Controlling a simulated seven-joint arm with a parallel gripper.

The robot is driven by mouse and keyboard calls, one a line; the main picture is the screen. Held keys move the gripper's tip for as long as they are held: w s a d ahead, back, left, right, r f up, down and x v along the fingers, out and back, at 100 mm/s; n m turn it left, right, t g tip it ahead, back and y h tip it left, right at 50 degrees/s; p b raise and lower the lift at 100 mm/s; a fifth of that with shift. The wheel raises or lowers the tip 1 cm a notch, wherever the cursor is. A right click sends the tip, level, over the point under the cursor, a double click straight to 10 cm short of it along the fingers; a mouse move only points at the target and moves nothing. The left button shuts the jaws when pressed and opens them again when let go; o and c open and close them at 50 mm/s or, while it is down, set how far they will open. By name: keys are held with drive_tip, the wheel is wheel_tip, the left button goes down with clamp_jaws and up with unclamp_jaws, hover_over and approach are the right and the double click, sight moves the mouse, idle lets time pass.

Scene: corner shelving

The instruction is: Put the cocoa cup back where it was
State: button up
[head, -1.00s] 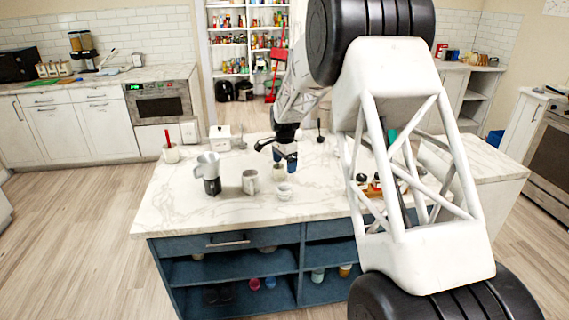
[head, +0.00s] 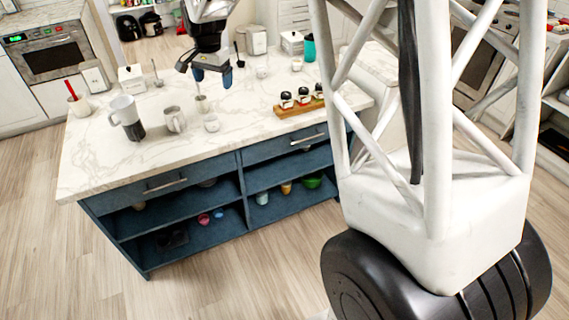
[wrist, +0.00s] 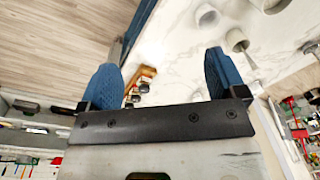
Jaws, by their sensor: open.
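I cannot tell which cup is the cocoa cup. On the marble island, a grey mug (head: 175,119), a small white cup (head: 211,123) and a small cup with a stick or spoon in it (head: 202,104) stand near each other. My gripper (head: 213,78) has blue fingers and hangs above the island, just behind and above these cups. In the wrist view my gripper (wrist: 163,75) is open, with its fingers wide apart and nothing held.
A wooden tray of jars (head: 300,106) lies to the right, with a teal cup (head: 309,47) behind. Blue open shelves (head: 248,200) under the top hold several cups and bowls. The front-left countertop is clear.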

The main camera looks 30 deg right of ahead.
drive_tip(key=s+d+r+n+t, duration=0.1)
drive_tip(key=s+r+n, duration=0.25)
drive_tip(key=s, duration=1.25)
drive_tip(key=s+r+n, duration=0.3)
drive_tip(key=s+r, duration=0.1)
drive_tip(key=s, duration=1.1)
drive_tip(key=s+f+n, duration=0.3)
drive_tip(key=s, duration=1)
drive_tip(key=shift+s+f+t, duration=0.15)
drive_tip(key=shift+f+t, duration=0.15)
drive_tip(key=shift+t, duration=0.1)
